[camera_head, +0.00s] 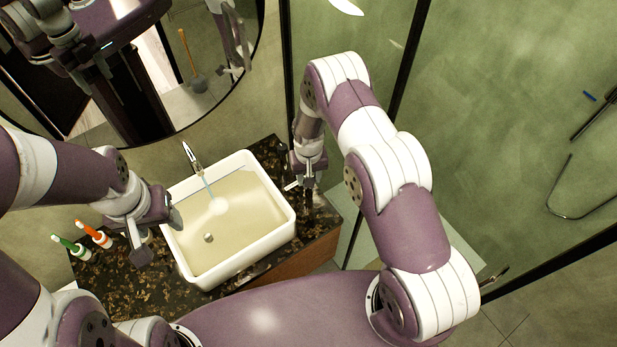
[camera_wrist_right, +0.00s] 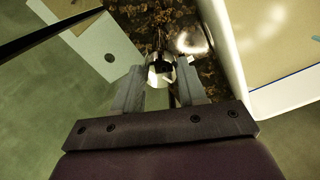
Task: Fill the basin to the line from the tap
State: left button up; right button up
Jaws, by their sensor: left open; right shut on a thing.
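The white rectangular basin (camera_head: 285,242) sits on a dark speckled counter. The tap (camera_head: 193,156) is at its back edge, and a thin stream falls from it to a pale splash in the basin. A round drain piece (camera_head: 208,238) shows through. A thin blue line (camera_wrist_right: 299,82) runs along the inner wall in the right wrist view; the water level against it is hard to tell. My left gripper (camera_head: 157,236) is open and empty at the basin's left rim.
A green-and-white bottle (camera_head: 72,246) and an orange-and-white one (camera_head: 95,234) lie or lean on the counter (camera_head: 130,283) at left. A round mirror (camera_head: 240,75) hangs behind. A glass panel with dark frame (camera_head: 408,60) stands at right, close to my right arm.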

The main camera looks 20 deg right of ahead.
jog(key=shift+f+m+b, duration=0.15)
jog(key=shift+m+b, duration=0.65)
jog(key=shift+m, duration=0.3)
jog(key=shift+m+b, duration=0.65)
jog(key=shift+m, duration=0.45)
jog(key=shift+r, duration=0.2)
jog(key=o, duration=1.1)
jog(key=shift+c, duration=0.2)
notch_tip(320, 180, up, 13)
jog(key=b, duration=0.3)
jog(key=shift+f, duration=0.15)
